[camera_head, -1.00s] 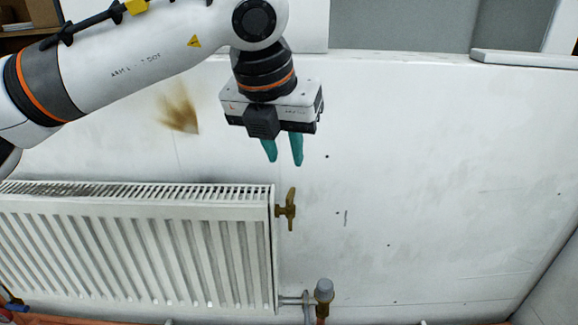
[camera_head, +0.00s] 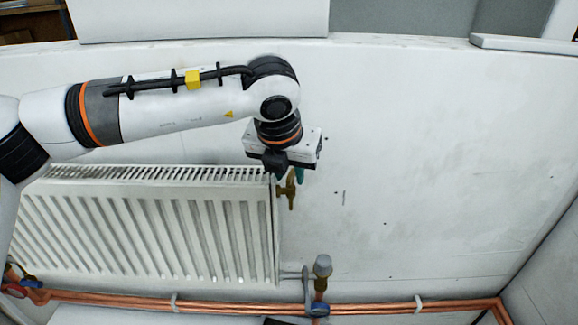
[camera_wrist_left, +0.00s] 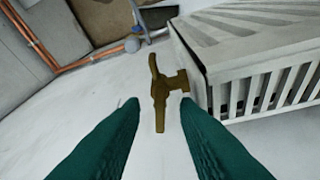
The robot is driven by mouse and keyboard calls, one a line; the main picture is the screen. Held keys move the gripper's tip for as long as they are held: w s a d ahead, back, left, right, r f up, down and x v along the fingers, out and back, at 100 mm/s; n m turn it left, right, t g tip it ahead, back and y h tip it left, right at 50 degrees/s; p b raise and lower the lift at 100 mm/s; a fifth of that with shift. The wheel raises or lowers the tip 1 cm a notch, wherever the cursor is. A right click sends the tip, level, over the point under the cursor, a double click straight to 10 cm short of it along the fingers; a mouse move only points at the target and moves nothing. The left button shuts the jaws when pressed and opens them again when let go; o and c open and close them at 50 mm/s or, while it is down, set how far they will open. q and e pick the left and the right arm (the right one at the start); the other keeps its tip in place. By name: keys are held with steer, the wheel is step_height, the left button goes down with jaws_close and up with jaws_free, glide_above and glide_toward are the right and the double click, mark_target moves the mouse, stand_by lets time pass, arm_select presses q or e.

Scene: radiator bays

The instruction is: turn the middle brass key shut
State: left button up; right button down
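A brass key (camera_head: 290,192) sits on the upper right end of the white radiator (camera_head: 150,225). In the left wrist view the brass key (camera_wrist_left: 158,90) stands between and just beyond my two teal fingertips, its stem joined to the radiator (camera_wrist_left: 250,60). My left gripper (camera_head: 289,174) hangs down directly over the key; in the left wrist view its fingers (camera_wrist_left: 158,104) are apart with a gap around the key's lower arm. I cannot tell whether either finger touches it. In the head view the body of the gripper hides most of the fingers. My right gripper is not in view.
A grey-capped valve (camera_head: 322,268) stands below the key at the radiator's lower right. Copper pipes (camera_head: 220,304) run along the bottom, with a blue handle (camera_head: 317,310). The white wall (camera_head: 430,150) to the right is clear.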

arm_select(q)
steer(key=shift+c, duration=0.7)
jaws_close()
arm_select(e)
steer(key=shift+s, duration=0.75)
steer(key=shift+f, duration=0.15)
